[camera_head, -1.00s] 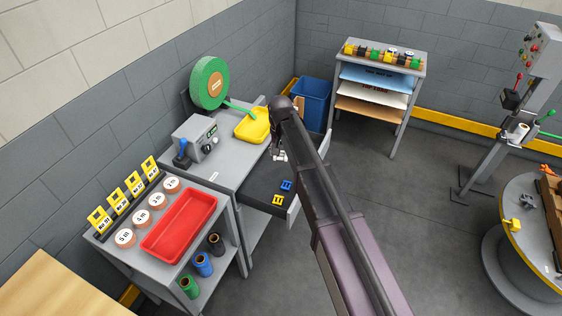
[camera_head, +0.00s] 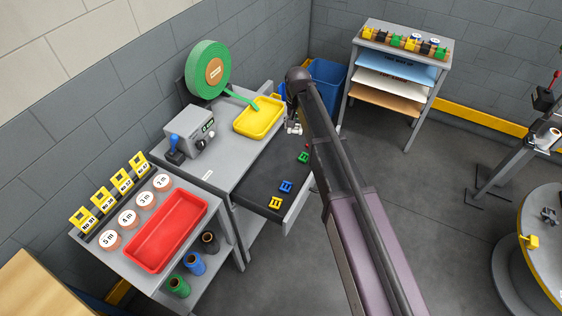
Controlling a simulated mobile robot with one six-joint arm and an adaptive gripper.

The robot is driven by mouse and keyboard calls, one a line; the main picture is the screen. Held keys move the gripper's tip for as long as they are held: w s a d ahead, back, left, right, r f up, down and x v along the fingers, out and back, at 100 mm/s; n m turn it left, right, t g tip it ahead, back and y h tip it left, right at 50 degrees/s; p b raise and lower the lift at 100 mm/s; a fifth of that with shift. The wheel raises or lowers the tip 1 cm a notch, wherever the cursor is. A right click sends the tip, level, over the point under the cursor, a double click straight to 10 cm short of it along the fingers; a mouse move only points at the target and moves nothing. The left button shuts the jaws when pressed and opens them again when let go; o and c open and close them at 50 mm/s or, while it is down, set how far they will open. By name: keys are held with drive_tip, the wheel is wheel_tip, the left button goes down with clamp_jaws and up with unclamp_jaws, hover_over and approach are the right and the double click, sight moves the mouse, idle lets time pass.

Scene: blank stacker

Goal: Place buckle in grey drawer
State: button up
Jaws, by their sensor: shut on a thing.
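The grey drawer (camera_head: 247,190) is pulled open under the grey bench and has a dark floor. A yellow buckle (camera_head: 275,202), a blue buckle (camera_head: 286,186) and a green buckle (camera_head: 303,157) lie in it. My gripper (camera_head: 293,128) is over the far end of the drawer, with its fingers small in view. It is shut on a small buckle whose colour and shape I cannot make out. My arm hides part of the drawer's far right side.
On the bench are a yellow tray (camera_head: 259,133), a green tape reel (camera_head: 192,76) and a grey control box (camera_head: 182,140). A blue bin (camera_head: 327,82) stands behind my arm. A red tray (camera_head: 138,261) is at left. A round table (camera_head: 549,255) at right holds buckles.

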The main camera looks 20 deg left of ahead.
drive_tip(key=shift+w, duration=0.4)
drive_tip(key=w+f+m+b, duration=0.3)
drive_tip(key=f+b, duration=1.7)
drive_tip(key=shift+a+m, duration=0.15)
drive_tip(key=shift+m, duration=0.25)
drive_tip(key=b, duration=0.6)
hover_over(295, 173)
wheel_tip(295, 173, down, 6)
drive_tip(key=shift+f, duration=0.1)
drive_tip(key=shift+f+b, duration=1.85)
drive_tip(key=shift+b, duration=0.15)
drive_tip(key=shift+f, duration=0.15)
